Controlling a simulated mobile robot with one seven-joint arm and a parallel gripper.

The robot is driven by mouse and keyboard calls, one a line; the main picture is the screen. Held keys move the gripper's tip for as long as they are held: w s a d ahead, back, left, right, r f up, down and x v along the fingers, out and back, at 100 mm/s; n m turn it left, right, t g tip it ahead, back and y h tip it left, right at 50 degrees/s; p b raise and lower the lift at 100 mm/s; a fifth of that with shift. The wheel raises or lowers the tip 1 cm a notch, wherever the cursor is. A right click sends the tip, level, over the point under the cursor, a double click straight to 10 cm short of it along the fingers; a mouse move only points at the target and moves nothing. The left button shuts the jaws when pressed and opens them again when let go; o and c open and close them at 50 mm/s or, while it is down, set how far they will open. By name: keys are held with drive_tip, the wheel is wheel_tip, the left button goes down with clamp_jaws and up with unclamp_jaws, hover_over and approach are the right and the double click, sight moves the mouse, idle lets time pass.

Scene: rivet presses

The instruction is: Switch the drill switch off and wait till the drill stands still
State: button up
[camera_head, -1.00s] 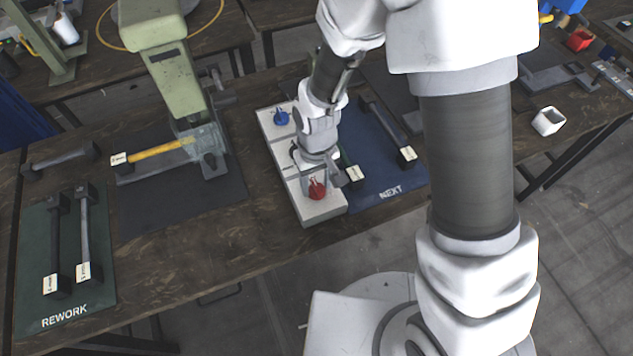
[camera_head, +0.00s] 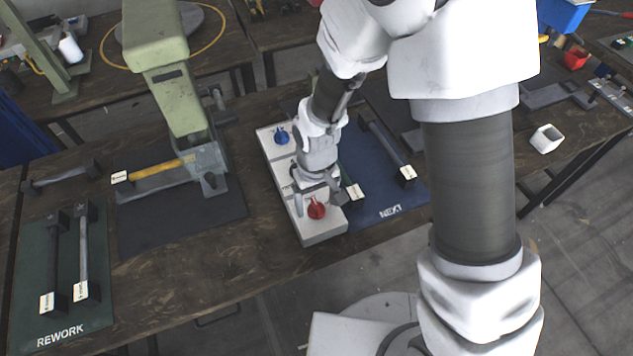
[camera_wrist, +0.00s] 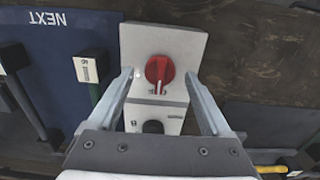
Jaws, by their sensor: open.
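A pale control box (camera_head: 322,229) stands on the bench. It carries a red rotary knob (camera_head: 316,209) at its near end and a blue knob (camera_head: 281,136) at its far end. In the wrist view the red knob (camera_wrist: 159,70) has its grip bar running up and down, and a black round part (camera_wrist: 152,127) sits below it. Which of these is the drill switch is not readable. My gripper (camera_wrist: 159,78) is open, its fingers on either side of the red knob, with gaps visible. A green machine (camera_head: 158,45) stands left; whether its spindle turns cannot be told.
A blue NEXT mat (camera_head: 392,199) with dark handled bars lies right of the box. A green REWORK mat (camera_head: 80,318) with two bars lies at left. A yellow-handled bar (camera_head: 160,170) rests at the green machine. A white open holder (camera_head: 546,139) stands at the right.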

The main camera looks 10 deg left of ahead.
sight(317, 205)
wheel_tip(317, 205, up, 17)
drive_tip(key=p, duration=0.1)
drive_tip(key=shift+p, duration=0.3)
idle(0.4)
drive_tip(key=s+d+r+m+t, duration=0.2)
drive_tip(key=s+d+r+m, duration=0.1)
drive_tip(key=d+r, duration=0.4)
drive_tip(key=s+d+r+m+t, duration=0.3)
drive_tip(key=s+d+r, duration=0.2)
drive_tip(key=d, duration=0.8)
wheel_tip(317, 205, up, 2)
drive_tip(key=shift+s+r+t, duration=0.15)
drive_tip(key=shift+r+t, duration=0.05)
drive_tip(key=shift+t, duration=0.1)
drive_tip(key=shift+s+d, duration=0.1)
drive_tip(key=shift+s, duration=0.05)
drive_tip(key=shift+c, duration=2.6)
